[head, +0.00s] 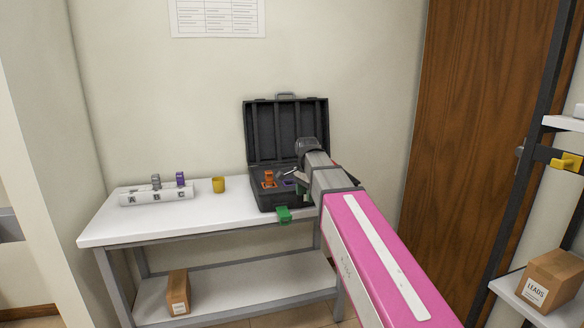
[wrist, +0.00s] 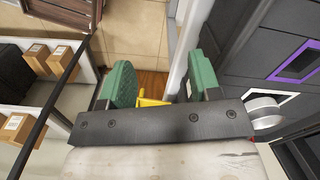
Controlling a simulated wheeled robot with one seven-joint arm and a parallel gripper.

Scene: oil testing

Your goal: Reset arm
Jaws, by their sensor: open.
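My gripper (head: 293,203) is at the front right of the open black case (head: 286,131) on the white table. Its green fingers (wrist: 155,85) are spread apart in the wrist view, with nothing held between them. A yellow piece shows beyond the fingers, and I cannot tell what it is. My pink arm reaches in from the lower right and hides the case's right front part. In the wrist view the case's dark inside, with a purple-edged slot (wrist: 296,62) and a round silver part (wrist: 262,110), lies right of the fingers.
An orange item (head: 269,179) is in the case. Left of it on the table (head: 110,229) stand a yellow cup (head: 218,184) and a white lettered rack (head: 139,198) with grey and purple pieces. A carton (head: 178,292) is on the lower shelf. Shelving with a "LEADS" box (head: 551,281) stands right.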

